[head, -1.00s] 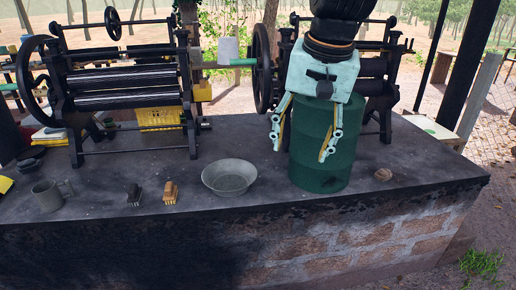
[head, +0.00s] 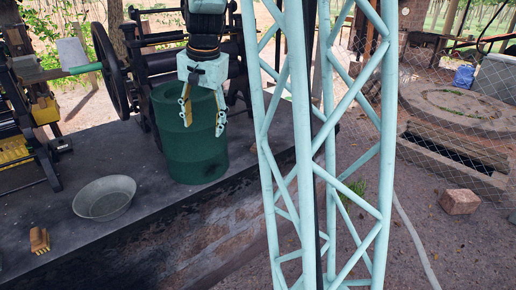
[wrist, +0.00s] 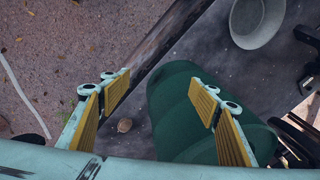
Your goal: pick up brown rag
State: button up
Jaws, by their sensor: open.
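A small brown crumpled lump (wrist: 125,125), which looks like the brown rag, lies on the dark bench top in the wrist view. It shows between my open fingers, closer to the left one, and well below them. My gripper (head: 204,120) is open and empty, hanging in front of the green barrel (head: 190,160) in the head view. In the wrist view my gripper (wrist: 160,92) has its right finger over the barrel (wrist: 172,105).
The green barrel stands right beside the rag. A grey metal bowl (head: 104,198) and a brown brush (head: 39,240) sit on the bench to the left. Roller machines with a large wheel (head: 110,70) stand behind. The bench's front edge is close to the rag.

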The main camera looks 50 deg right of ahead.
jog(key=w+d+f+m+p, duration=0.1)
jog(key=d+f+m, duration=0.3)
jog(key=d, duration=0.8)
jog(key=w+d+f+m+h+p, duration=0.1)
jog(key=d+f+m, duration=0.3)
jog(key=d+f, duration=0.4)
jog(key=w+d+f+m+p, duration=0.1)
jog(key=d+f+m, duration=0.2)
jog(key=d, duration=1.3)
notch_tip(320, 180, down, 3)
jog(key=shift+d+r+m+p, duration=0.1)
jog(key=shift+d+m+p, duration=0.25)
jog(key=shift+m, duration=0.05)
jog(key=shift+b+x, duration=0.6)
jog(key=shift+x, duration=3.75)
jog(key=shift+w+d, duration=0.1)
jog(key=shift+w, duration=0.05)
jog(key=shift+b+x, duration=0.6)
jog(key=shift+x, duration=1.95)
jog(key=shift+w, duration=0.1)
